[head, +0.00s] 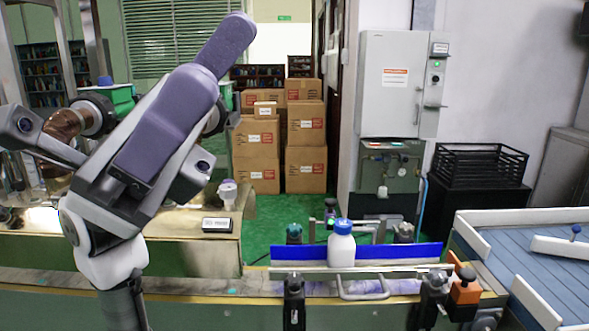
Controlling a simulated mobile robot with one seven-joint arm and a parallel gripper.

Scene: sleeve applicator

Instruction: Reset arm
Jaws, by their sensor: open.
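My arm rises at the left of the head view, on a dark post with a pale joint, over the left end of the long bench. My gripper (155,118) is at its upper part, raised above the bench, with its grey and black sides spread apart. It looks open, and I see nothing clearly held. A long purple padded part of mine covers much of it, so the fingertips are partly hidden. A white bottle with a blue cap (342,244) stands upright on the conveyor line (240,284), well to the right of my gripper and apart from it.
A blue guide rail (390,250) runs behind the bottle. Black clamps, an orange block (465,288) and a blue-slatted belt (560,270) are at the right. Cardboard boxes (305,132), a grey cabinet (388,85) and a black crate (478,163) stand behind. Green floor shows between.

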